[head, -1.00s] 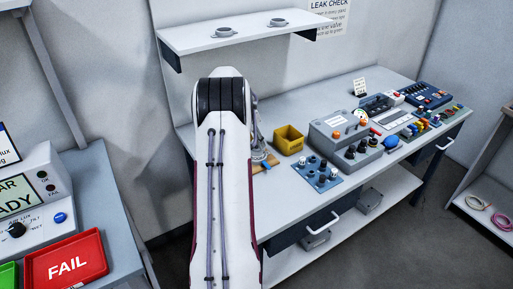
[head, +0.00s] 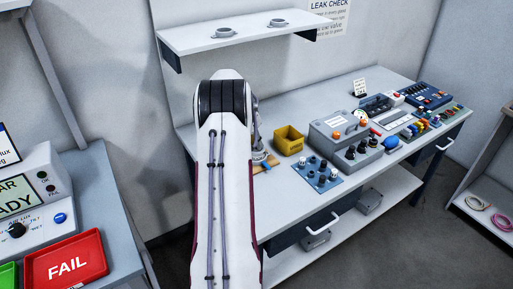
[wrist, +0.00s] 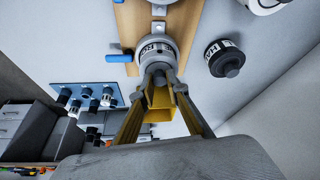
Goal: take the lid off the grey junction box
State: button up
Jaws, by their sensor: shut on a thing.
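The round grey junction box (wrist: 153,46) shows at the top middle of the wrist view, on a wooden board (wrist: 128,22). It has dark lettering on its ring and a blue lever (wrist: 119,58) close to its left. My gripper (wrist: 158,74) is shut on the near side of its round grey top, which I take for the lid. The fingers hide part of the top. I cannot tell whether the lid is seated or raised. In the head view my arm hides the gripper; a bit of the board (head: 273,161) shows at its right edge.
A black round cap (wrist: 224,58) with lettering lies right of the box in the wrist view. A yellow bin (head: 289,141), a blue panel with knobs (head: 318,173) and a grey case (head: 336,125) stand right of my arm. A shelf (head: 240,33) with two cups hangs above.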

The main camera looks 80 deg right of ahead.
jog(key=shift+r, duration=0.1)
jog(key=shift+r, duration=1.75)
jog(key=w+a, duration=0.4)
jog(key=a, duration=0.3)
jog(key=w+a, duration=0.5)
jog(key=a, duration=0.3)
jog(key=shift+a, duration=0.3)
jog(key=shift+f, duration=0.1)
jog(key=shift+s, duration=0.15)
jog(key=s+a+m+g, duration=0.1)
jog(key=s+a+m, duration=0.1)
jog(key=s, duration=1.5)
jog(key=shift+s+r+m+y, duration=0.4)
jog(key=shift+r+m, duration=0.05)
jog(key=shift+m, duration=0.05)
